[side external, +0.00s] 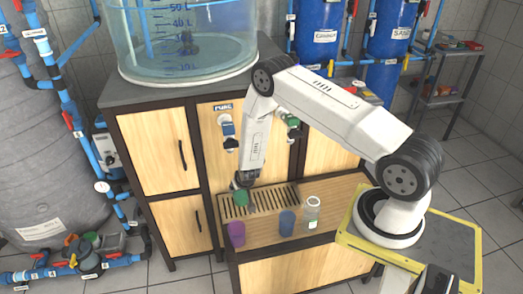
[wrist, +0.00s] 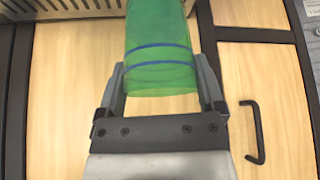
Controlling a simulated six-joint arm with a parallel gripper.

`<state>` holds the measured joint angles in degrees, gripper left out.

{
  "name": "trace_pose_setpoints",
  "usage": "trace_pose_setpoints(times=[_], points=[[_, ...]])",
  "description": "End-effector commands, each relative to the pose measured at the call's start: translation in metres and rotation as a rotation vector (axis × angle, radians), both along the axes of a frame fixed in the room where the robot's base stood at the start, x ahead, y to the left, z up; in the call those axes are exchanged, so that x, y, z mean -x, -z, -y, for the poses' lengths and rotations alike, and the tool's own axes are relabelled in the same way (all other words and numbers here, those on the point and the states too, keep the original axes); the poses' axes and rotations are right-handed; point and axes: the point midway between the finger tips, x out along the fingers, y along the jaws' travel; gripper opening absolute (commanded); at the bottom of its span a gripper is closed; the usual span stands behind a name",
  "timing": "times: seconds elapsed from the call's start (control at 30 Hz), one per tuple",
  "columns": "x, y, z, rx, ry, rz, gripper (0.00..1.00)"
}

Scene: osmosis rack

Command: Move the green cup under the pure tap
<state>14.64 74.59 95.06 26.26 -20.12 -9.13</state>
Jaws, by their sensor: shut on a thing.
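The green cup (side external: 241,198) is held in my gripper (side external: 245,184), above the left part of the slotted drip grate (side external: 262,200). In the wrist view the green cup (wrist: 160,45) is see-through, with blue rings, between the two fingers of my gripper (wrist: 160,78). The pure tap (side external: 229,129) is on the cabinet front below a PURE label, above and a little left of the cup. The cup is apart from the tap. The gap between cup and grate is hard to judge.
A purple cup (side external: 237,233), a blue cup (side external: 287,222) and a clear bottle (side external: 312,212) stand along the front of the wooden counter (side external: 262,232). A second, green tap (side external: 292,122) is right of the pure tap, partly behind my arm. A large water tank (side external: 185,45) stands on top.

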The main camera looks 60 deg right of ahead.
Motion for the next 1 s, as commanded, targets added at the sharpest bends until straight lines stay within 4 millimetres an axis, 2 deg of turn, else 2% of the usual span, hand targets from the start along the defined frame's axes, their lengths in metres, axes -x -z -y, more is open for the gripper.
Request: trace_pose_setpoints(times=[0.4,0.87,1.0], points=[[-0.029,0.035,0.008,0.001,0.000,0.002,0.16],[-0.035,0.043,0.009,0.000,0.000,0.000,0.16],[-0.037,0.051,0.010,0.000,-0.001,0.000,0.16]])
